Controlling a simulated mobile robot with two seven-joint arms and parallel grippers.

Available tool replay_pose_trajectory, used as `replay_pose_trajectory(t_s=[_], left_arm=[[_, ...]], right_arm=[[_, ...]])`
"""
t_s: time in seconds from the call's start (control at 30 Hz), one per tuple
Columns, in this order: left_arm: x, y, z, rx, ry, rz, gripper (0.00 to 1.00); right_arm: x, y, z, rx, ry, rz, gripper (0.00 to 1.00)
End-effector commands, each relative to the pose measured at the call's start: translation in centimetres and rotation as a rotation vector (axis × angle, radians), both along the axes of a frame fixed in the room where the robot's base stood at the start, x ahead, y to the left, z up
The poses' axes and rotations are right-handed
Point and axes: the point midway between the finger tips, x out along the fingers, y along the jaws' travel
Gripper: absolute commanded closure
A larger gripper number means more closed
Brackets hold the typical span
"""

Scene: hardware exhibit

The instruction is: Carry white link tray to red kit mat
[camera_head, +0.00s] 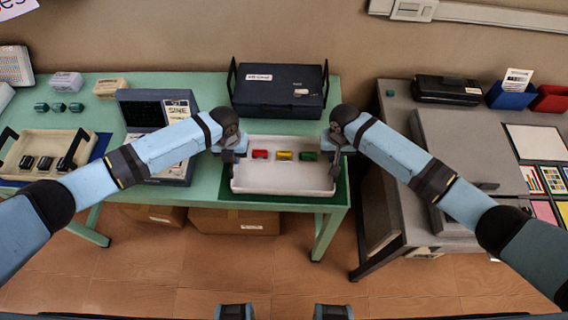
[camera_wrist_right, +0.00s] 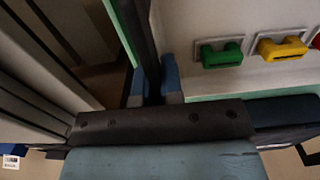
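The white link tray (camera_head: 282,187) is on the middle green table, over a dark green mat (camera_head: 341,190). Red (camera_head: 260,154), yellow (camera_head: 284,155) and green (camera_head: 308,156) links sit in a row inside it. My left gripper (camera_head: 234,158) is at the tray's left side; its fingers are too small and covered to read. My right gripper (camera_head: 337,158) is at the right side. In the right wrist view its blue fingertips (camera_wrist_right: 155,88) close on both sides of a dark bar, seemingly the tray's handle. I see no red mat.
A dark blue case (camera_head: 279,97) stands behind the tray. A panel device (camera_head: 158,112) is left of it. A beige tray (camera_head: 45,148) is further left. A grey bench (camera_head: 399,105) with a red bin (camera_head: 550,99) is right, across a gap. Boxes (camera_head: 235,221) lie under the table.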

Motion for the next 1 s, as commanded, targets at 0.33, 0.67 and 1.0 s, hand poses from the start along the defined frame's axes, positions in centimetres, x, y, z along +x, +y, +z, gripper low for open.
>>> replay_pose_trajectory(t_s=[0.33,0.67,1.0], left_arm=[[0.1,0.0,0.3,0.0,-0.001,0.001,1.0],[0.1,0.1,3.1,0.001,-0.001,0.001,1.0],[0.1,0.1,5.2,0.001,0.0,0.002,1.0]], right_arm=[[0.1,0.0,0.4,0.0,-0.001,0.0,1.0],[0.1,0.0,3.2,0.0,-0.001,0.0,1.0],[0.0,-0.1,5.2,-0.001,0.0,0.0,1.0]])
